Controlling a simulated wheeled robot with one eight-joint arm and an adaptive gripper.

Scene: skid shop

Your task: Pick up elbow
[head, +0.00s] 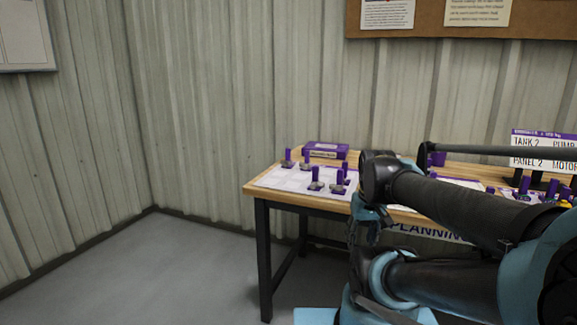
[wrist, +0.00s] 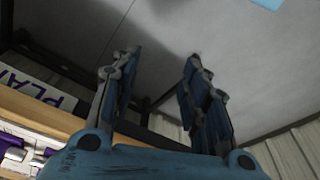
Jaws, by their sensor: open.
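Several small grey fittings with purple upright tags stand on a white sheet (head: 285,180) at the left end of the wooden workbench (head: 262,186) in the head view. One grey fitting (head: 316,186) is near the sheet's front. They are too small to tell which is the elbow. My gripper (wrist: 162,62) is open and empty in the wrist view, with floor and the bench's underframe behind its fingers. In the head view my arm hangs in front of the bench's front edge and hides part of the bench top. The gripper is apart from the fittings.
A purple box (head: 326,150) stands at the bench's back left. A lettered sign board (head: 545,141) and more purple-tagged parts are at the right. A "PLANNING" sign (head: 425,230) hangs on the bench front. Floor left of the bench is clear.

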